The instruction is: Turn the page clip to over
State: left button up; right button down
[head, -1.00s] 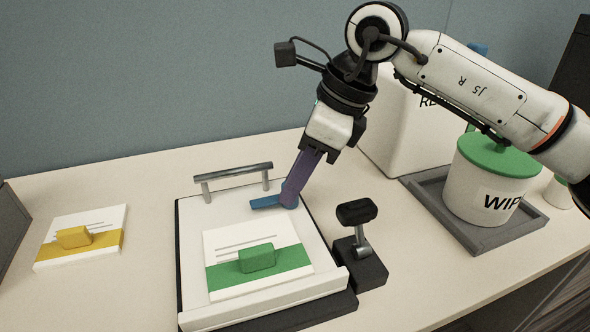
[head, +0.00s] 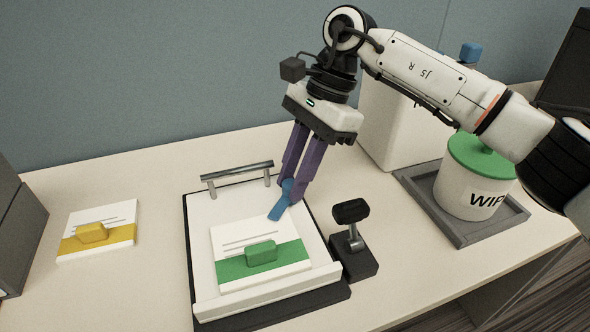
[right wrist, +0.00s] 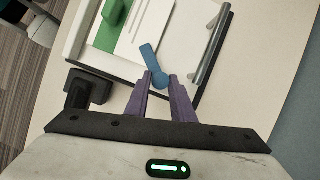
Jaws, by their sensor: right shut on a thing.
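The blue page clip (head: 280,204) is at the back right of the white board (head: 205,262), near the top edge of the green-banded page (head: 232,236). Its flat arm points toward the front left, its tip near the page's back edge. My right gripper (head: 292,188) has purple fingers shut on the clip's rounded end. The right wrist view also shows the clip (right wrist: 149,56) between the fingertips (right wrist: 160,80). My left gripper is not in view.
A metal bar handle (head: 237,172) stands at the board's back edge. A black lever on a block (head: 353,258) stands at the board's right. A yellow-banded page (head: 97,230) lies at left. A wipes tub (head: 470,185) sits in a grey tray (head: 463,238) at right.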

jog(key=shift+s+a+f+n, duration=0.1)
jog(key=shift+s+f+n, duration=0.1)
jog(key=shift+f+n, duration=0.2)
jog(key=c, duration=1.5)
grip_release()
jog(key=shift+w+r, duration=0.1)
jog(key=shift+c, duration=0.2)
jog(key=shift+w+r, duration=0.1)
jog(key=shift+r, duration=0.1)
jog(key=p+v, duration=0.1)
jog(key=v, duration=0.9)
jog(key=shift+a, duration=0.15)
